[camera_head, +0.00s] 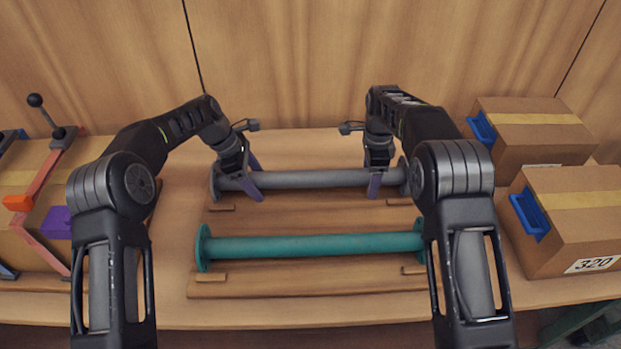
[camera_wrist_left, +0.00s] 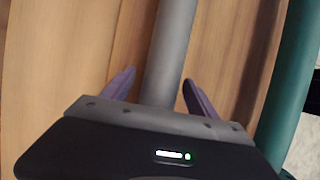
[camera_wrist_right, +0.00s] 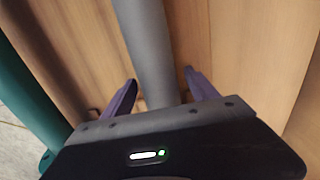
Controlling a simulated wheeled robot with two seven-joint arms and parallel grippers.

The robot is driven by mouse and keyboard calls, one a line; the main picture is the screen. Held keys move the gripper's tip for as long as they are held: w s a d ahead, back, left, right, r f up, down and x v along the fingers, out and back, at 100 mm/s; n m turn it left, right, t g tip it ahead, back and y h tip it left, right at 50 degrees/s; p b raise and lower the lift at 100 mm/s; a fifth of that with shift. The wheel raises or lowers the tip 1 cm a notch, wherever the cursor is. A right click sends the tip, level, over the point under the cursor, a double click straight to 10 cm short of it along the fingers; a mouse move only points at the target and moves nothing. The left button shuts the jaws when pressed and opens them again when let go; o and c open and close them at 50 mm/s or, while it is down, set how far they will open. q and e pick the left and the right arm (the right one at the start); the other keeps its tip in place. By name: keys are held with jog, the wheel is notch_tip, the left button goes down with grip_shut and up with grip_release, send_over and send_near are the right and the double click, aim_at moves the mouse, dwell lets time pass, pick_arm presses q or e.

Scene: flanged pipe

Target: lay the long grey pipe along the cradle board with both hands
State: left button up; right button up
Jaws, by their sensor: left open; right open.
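The long grey pipe (camera_head: 318,179) has a round flange at each end and lies level, left to right, over the back part of the wooden cradle board (camera_head: 310,220). My left gripper (camera_head: 257,180) is open at the pipe's left part. In the left wrist view its purple fingers stand on either side of the pipe (camera_wrist_left: 168,60), with gaps. My right gripper (camera_head: 376,180) is open at the pipe's right part. In the right wrist view its fingers straddle the pipe (camera_wrist_right: 150,55) without visible contact. My right arm partly hides the right flange.
A teal flanged pipe (camera_head: 315,245) lies parallel in front of the grey one. Small wooden blocks (camera_head: 211,278) sit near the pipe ends. Cardboard boxes with blue handles stand at right (camera_head: 570,220); a box behind a red-framed clamp (camera_head: 40,190) stands at left.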

pick_arm(q)
jog(key=c, duration=1.5)
pick_arm(e)
jog(key=c, duration=1.5)
pick_arm(q)
jog(key=shift+r, duration=0.1)
pick_arm(e)
jog(key=shift+r, duration=0.15)
